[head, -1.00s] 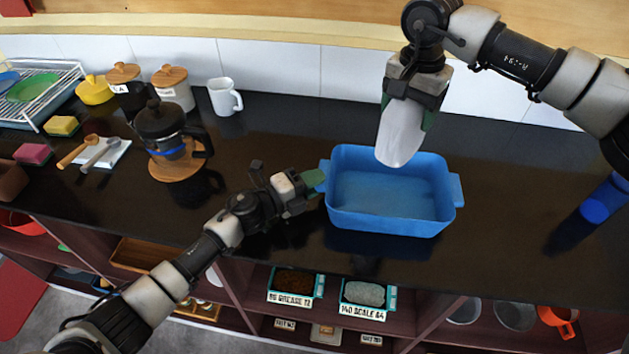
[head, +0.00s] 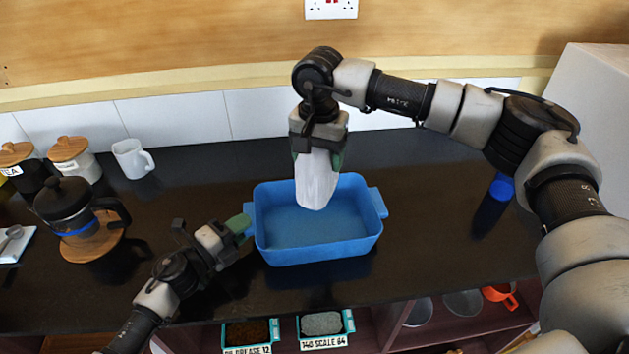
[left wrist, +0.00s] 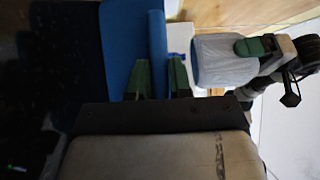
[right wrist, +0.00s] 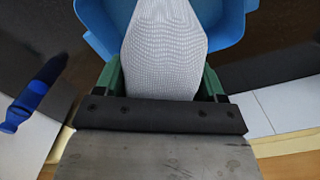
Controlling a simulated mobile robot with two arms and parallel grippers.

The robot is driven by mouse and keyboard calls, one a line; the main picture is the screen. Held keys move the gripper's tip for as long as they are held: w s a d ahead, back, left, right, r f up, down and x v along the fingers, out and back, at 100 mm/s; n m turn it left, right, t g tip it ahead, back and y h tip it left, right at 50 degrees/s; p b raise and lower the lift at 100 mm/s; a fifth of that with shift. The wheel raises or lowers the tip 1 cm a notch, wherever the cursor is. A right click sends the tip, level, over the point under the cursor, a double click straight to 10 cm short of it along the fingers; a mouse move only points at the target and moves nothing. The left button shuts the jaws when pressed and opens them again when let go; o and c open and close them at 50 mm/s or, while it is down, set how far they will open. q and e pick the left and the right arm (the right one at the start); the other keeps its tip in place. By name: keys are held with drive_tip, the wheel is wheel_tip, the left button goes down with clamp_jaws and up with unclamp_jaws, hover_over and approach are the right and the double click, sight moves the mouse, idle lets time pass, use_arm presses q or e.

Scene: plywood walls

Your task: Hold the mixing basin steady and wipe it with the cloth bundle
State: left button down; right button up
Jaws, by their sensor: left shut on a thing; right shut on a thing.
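The blue mixing basin (head: 318,252) sits upright on the dark counter, with a tab handle at each end. My left gripper (head: 244,226) is shut on the basin's left handle; in the left wrist view the green fingers (left wrist: 160,80) flank a blue edge of it. My right gripper (head: 320,150) points down and is shut on the white cloth bundle (head: 316,182). The bundle hangs with its lower end over the basin's inside. I cannot tell whether it touches the basin's floor. In the right wrist view the cloth (right wrist: 163,50) fills the space between the green fingers.
A French press (head: 68,210) on a wooden coaster, a white mug (head: 131,158) and lidded canisters (head: 72,155) stand at the left. A blue bottle (head: 502,187) stands at the right. Shelves with labelled trays (head: 322,325) lie below the counter's front edge.

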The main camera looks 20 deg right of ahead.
drive_tip(key=f, duration=0.2)
drive_tip(key=s+f, duration=0.1)
drive_tip(key=d+f, duration=0.1)
drive_tip(key=f, duration=0.1)
drive_tip(key=shift+s+f, duration=0.25)
drive_tip(key=shift+f, duration=0.1)
drive_tip(key=f, duration=0.7)
drive_tip(key=shift+w+f, duration=0.25)
drive_tip(key=shift+f, duration=0.05)
drive_tip(key=shift+w+d+f, duration=0.1)
drive_tip(key=shift+w+d, duration=0.05)
drive_tip(key=shift+w, duration=1.35)
drive_tip(key=shift+s, duration=1.35)
drive_tip(key=shift+s+a, duration=0.35)
drive_tip(key=shift+a, duration=0.25)
drive_tip(key=shift+w+a, duration=0.15)
drive_tip(key=shift+a, duration=1)
drive_tip(key=shift+w+d, duration=0.15)
drive_tip(key=shift+w, duration=1.65)
drive_tip(key=shift+s+a, duration=0.2)
drive_tip(key=shift+s, duration=1.6)
drive_tip(key=shift+r, duration=4.1)
